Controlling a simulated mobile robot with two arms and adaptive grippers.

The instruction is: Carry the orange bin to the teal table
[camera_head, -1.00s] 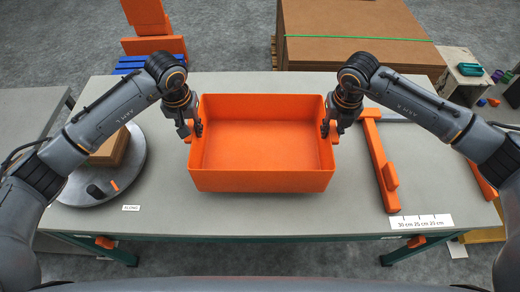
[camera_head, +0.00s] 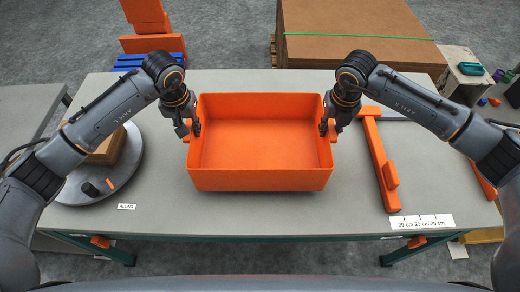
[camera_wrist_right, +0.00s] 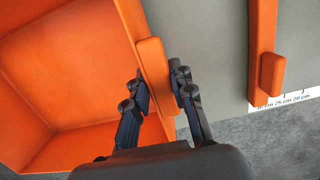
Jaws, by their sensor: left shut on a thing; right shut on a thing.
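The orange bin (camera_head: 260,180) is an empty, open box over the middle of the grey-topped table (camera_head: 290,218) with a green frame. I cannot tell whether its base touches the tabletop. My left gripper (camera_head: 190,128) is shut on the handle at the bin's left wall. My right gripper (camera_head: 332,128) is shut on the handle at the right wall. In the right wrist view, the fingers of my right gripper (camera_wrist_right: 158,95) close around the bin's orange handle (camera_wrist_right: 156,75), one on each side.
A grey turntable (camera_head: 75,190) with a brown box (camera_head: 107,150) stands at the left. An orange bar fixture (camera_head: 380,165) and a ruler label (camera_head: 421,222) lie at the right. Behind are a stack of brown boards (camera_head: 350,30) and orange blocks on a blue pallet (camera_head: 128,60).

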